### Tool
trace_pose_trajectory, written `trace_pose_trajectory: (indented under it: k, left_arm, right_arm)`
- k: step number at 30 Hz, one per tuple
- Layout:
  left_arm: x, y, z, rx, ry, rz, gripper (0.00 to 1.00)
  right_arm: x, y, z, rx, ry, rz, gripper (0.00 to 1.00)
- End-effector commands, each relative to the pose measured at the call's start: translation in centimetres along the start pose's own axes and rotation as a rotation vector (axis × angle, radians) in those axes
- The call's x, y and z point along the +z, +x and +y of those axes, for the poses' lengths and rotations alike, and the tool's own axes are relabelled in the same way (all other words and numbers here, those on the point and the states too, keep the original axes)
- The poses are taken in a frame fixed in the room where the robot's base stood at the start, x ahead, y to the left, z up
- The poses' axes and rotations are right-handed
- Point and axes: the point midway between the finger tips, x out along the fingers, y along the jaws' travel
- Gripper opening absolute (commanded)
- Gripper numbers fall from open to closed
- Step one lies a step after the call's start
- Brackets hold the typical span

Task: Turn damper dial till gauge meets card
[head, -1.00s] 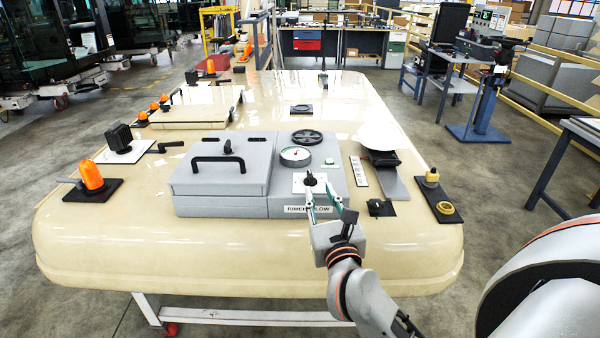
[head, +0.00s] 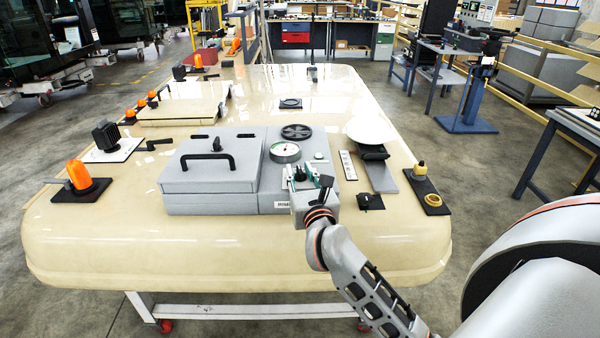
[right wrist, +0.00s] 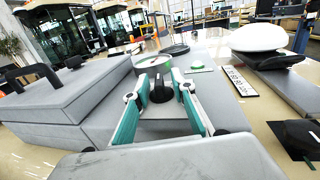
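The black damper dial (head: 300,173) sits on the front right of a grey box (head: 214,188); it also shows in the right wrist view (right wrist: 161,92). The round gauge (head: 285,150) has a white face just behind the dial; its reading is too small to tell. My left gripper is not in view.
A black handwheel (head: 296,132) and a green button (head: 319,156) are near the gauge. A white dome (head: 370,131) stands to the right. The box's handled lid (head: 208,164) is at left. The cream panel's front edge is clear.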

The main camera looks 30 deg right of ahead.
Motion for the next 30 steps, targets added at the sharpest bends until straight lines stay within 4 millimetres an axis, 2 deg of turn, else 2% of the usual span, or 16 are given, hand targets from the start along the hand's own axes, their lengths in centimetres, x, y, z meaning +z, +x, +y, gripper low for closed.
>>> trace_pose_trajectory:
  k: [3,6,30]
  left_arm:
    - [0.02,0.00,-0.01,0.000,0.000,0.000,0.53]
    - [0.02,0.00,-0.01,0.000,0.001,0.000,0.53]
    - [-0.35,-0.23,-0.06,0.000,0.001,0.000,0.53]
  right_arm:
    - [0.01,-0.02,-0.01,0.000,0.000,0.000,0.25]
    - [0.01,-0.03,0.00,0.000,0.000,0.000,0.00]
    - [-0.03,-0.05,0.03,0.103,0.002,0.001,0.00]
